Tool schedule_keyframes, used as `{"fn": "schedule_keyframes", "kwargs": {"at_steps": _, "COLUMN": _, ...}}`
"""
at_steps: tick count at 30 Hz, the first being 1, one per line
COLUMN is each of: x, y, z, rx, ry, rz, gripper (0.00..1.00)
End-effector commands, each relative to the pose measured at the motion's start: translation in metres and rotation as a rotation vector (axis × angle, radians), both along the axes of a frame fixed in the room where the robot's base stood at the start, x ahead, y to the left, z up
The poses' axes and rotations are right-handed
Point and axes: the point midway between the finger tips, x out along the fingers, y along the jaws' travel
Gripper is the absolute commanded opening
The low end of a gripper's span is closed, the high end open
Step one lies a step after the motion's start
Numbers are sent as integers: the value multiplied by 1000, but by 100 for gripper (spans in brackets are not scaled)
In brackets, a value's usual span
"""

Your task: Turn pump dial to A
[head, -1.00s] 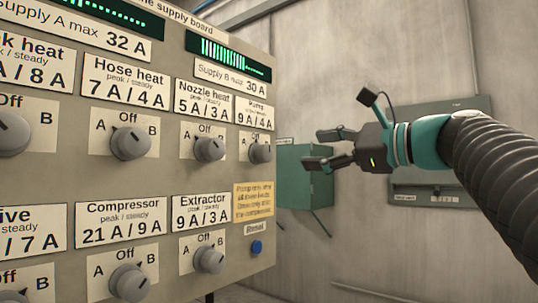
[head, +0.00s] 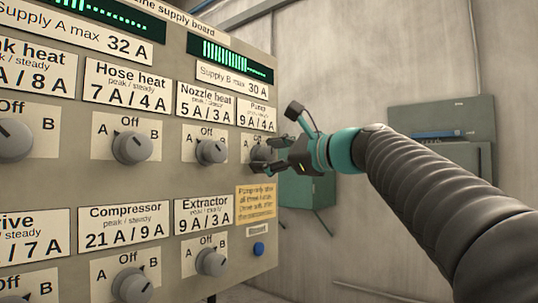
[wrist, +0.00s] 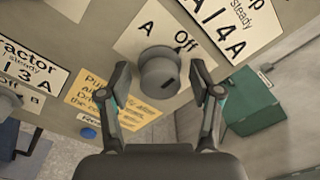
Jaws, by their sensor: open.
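The pump dial (head: 257,153) is a grey round knob at the right edge of the supply board, under the Pump 9 A / 4 A label (head: 256,116). In the wrist view the dial (wrist: 158,70) sits between my fingers, with A (wrist: 146,29) and Off (wrist: 187,38) printed above it. Its dark mark shows on the face, but I cannot tell which position it points to. My gripper (head: 264,157) is open at the dial, one finger on each side. In the wrist view my gripper (wrist: 161,79) shows gaps beside the knob. The B label is hidden.
The nozzle heat dial (head: 211,152) is close on the left. Below are a yellow note (head: 256,203), a blue Reset button (head: 259,249) and the extractor dial (head: 211,262). A green box (head: 310,197) is behind, right of the board.

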Motion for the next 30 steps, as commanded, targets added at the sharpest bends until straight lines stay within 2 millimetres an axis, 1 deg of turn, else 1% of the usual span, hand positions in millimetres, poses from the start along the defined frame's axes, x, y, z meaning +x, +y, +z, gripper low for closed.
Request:
{"fn": "schedule_keyframes", "kwargs": {"at_steps": 6, "x": 0, "y": 0, "z": 0, "rx": 0, "ry": 0, "rz": 0, "gripper": 64}}
{"fn": "schedule_keyframes", "kwargs": {"at_steps": 7, "x": 0, "y": 0, "z": 0, "rx": 0, "ry": 0, "rz": 0, "gripper": 59}}
{"fn": "schedule_keyframes", "kwargs": {"at_steps": 8, "x": 0, "y": 0, "z": 0, "rx": 0, "ry": 0, "rz": 0, "gripper": 52}}
{"fn": "schedule_keyframes", "kwargs": {"at_steps": 9, "x": 0, "y": 0, "z": 0, "rx": 0, "ry": 0, "rz": 0, "gripper": 42}}
{"fn": "schedule_keyframes", "kwargs": {"at_steps": 11, "x": 0, "y": 0, "z": 0, "rx": 0, "ry": 0, "rz": 0, "gripper": 27}}
{"fn": "schedule_keyframes", "kwargs": {"at_steps": 12, "x": 0, "y": 0, "z": 0, "rx": 0, "ry": 0, "rz": 0, "gripper": 17}}
{"fn": "schedule_keyframes", "kwargs": {"at_steps": 13, "x": 0, "y": 0, "z": 0, "rx": 0, "ry": 0, "rz": 0, "gripper": 9}}
{"fn": "schedule_keyframes", "kwargs": {"at_steps": 14, "x": 0, "y": 0, "z": 0, "rx": 0, "ry": 0, "rz": 0, "gripper": 4}}
{"fn": "schedule_keyframes", "kwargs": {"at_steps": 23, "x": 0, "y": 0, "z": -1, "rx": -15, "ry": -20, "rz": 1, "gripper": 4}}
{"fn": "schedule_keyframes", "kwargs": {"at_steps": 30, "x": 0, "y": 0, "z": -2, "rx": -89, "ry": -115, "rz": 1, "gripper": 4}}
